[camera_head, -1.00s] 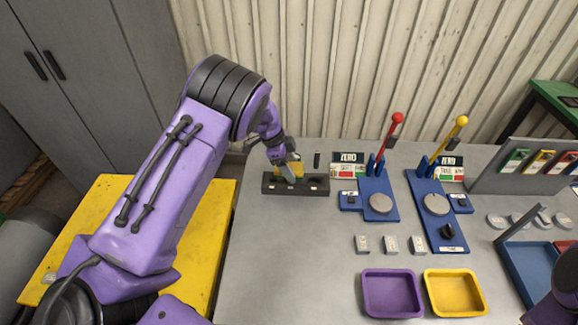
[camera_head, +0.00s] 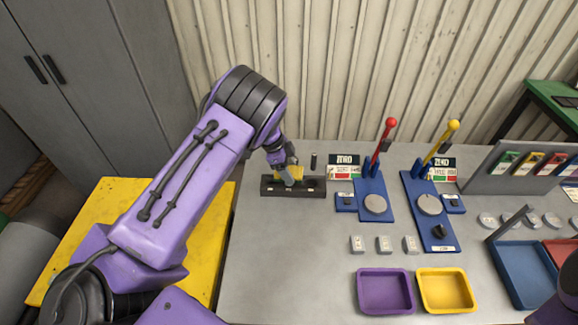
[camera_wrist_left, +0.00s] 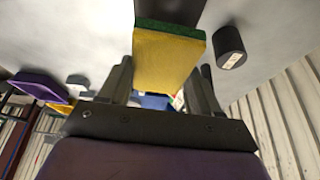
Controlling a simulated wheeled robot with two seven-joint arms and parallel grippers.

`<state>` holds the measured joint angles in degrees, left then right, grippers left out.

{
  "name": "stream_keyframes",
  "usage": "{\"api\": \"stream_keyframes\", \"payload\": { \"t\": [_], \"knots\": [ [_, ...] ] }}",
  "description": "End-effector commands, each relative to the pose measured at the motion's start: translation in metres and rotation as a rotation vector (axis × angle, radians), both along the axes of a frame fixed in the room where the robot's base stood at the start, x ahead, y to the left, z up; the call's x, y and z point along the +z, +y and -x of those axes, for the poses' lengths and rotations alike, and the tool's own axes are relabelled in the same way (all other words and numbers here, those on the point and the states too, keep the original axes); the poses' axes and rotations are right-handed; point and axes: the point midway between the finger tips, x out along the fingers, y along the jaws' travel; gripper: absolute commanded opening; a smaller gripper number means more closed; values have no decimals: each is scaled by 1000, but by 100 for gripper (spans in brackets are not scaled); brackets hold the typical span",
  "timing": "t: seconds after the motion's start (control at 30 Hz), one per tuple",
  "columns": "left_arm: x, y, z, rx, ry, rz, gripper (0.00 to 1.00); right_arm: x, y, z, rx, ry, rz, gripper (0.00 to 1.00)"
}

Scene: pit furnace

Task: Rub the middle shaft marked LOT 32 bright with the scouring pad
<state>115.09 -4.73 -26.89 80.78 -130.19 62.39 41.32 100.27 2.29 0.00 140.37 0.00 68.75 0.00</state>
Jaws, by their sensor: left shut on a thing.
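The scouring pad, yellow with a green face, shows in the head view (camera_head: 291,172) and large in the left wrist view (camera_wrist_left: 168,58). My left gripper (camera_head: 284,174) is shut on it, with its fingers on either side of the pad in the wrist view. The pad is at a dark rack (camera_head: 306,191); whether it touches is unclear. A dark upright cylinder (camera_head: 314,160) stands behind the rack; its white label shows in the wrist view (camera_wrist_left: 229,47) but is unreadable. I cannot make out the LOT 32 mark or tell which piece is the middle shaft. My right gripper is out of view.
Two blue lever stands, red-handled (camera_head: 376,205) and yellow-handled (camera_head: 430,205), are right of the rack. Three small labelled blocks (camera_head: 384,244) lie in front. A purple tray (camera_head: 386,308) and a yellow tray (camera_head: 446,308) sit nearer. The table left of these is clear.

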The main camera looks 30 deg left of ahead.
Motion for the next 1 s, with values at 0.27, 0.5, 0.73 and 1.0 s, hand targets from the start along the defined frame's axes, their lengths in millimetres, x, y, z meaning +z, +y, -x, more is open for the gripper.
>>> {"api": "stream_keyframes", "payload": {
  "t": [0.27, 0.5, 0.73, 1.0],
  "knots": [
    [2, -12, 3, 12, 0, 0, 38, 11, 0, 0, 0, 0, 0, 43],
    [27, -10, 4, 14, 1, -1, 38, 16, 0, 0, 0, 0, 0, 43],
    [42, -8, 5, 17, 0, 0, 38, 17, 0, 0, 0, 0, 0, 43],
    [61, -5, 6, 22, -1, 0, 38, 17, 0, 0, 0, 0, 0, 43]
  ]
}}
